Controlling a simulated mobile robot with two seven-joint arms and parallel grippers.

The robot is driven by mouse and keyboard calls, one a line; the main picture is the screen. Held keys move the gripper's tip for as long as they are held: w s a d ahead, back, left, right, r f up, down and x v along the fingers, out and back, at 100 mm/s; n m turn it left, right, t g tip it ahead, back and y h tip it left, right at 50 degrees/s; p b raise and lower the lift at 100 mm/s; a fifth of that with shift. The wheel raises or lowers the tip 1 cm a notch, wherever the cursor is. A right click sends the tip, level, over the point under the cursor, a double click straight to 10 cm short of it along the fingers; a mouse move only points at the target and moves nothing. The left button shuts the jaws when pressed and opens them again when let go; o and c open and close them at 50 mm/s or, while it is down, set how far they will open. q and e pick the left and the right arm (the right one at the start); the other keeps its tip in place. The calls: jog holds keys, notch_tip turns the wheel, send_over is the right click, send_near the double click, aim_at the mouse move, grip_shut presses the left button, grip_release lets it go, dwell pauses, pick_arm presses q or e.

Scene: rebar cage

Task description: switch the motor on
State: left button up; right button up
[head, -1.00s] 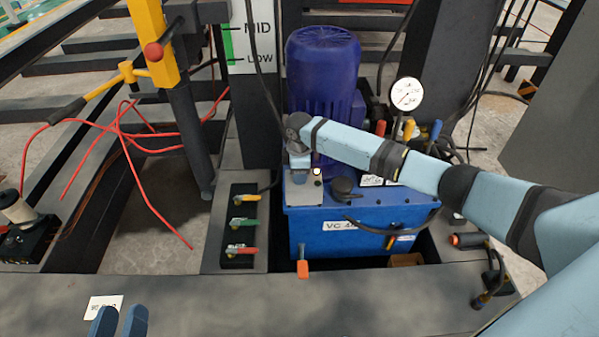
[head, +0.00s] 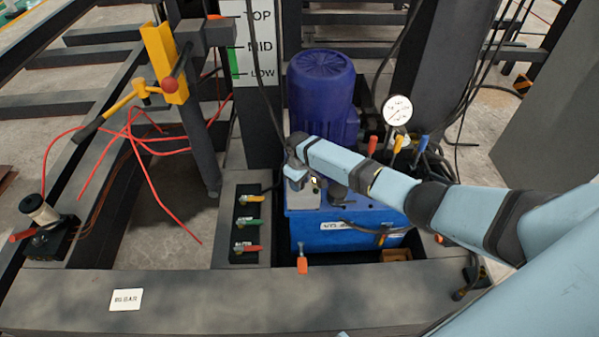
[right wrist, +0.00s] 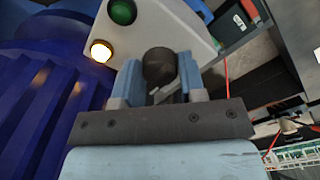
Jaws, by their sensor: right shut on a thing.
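The blue motor (head: 321,85) stands upright on the blue power unit (head: 345,232) in the head view. A pale control box (head: 303,197) sits at its front left; its sloped face (right wrist: 178,30) shows in the right wrist view. On that face are a black rotary knob (right wrist: 158,66), a green button (right wrist: 122,11) and a lit whitish-yellow lamp (right wrist: 101,51). My right gripper (right wrist: 160,80) is shut on the black knob, one finger on each side. In the head view my right gripper (head: 297,174) hides the knob. My left gripper is out of view.
A pressure gauge (head: 397,110) and coloured levers (head: 397,146) stand right of the motor, near my right arm. A valve panel (head: 247,222) with coloured handles lies to the left. A yellow lever post (head: 163,62) and red hoses are further left.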

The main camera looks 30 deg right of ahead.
jog(key=m+p, duration=0.4)
jog(key=m, duration=0.1)
jog(key=shift+a+r+m, duration=0.1)
jog(key=shift+r+m, duration=0.05)
jog(key=shift+m, duration=0.15)
jog(key=shift+m+p, duration=0.65)
jog(key=shift+m, duration=0.15)
jog(key=shift+m+p, duration=0.5)
jog(key=shift+m, duration=0.5)
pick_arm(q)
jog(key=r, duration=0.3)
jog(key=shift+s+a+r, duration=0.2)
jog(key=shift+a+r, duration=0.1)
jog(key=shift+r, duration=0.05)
pick_arm(e)
jog(key=shift+m, duration=0.3)
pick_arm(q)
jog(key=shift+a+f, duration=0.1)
pick_arm(e)
jog(key=o, duration=0.9)
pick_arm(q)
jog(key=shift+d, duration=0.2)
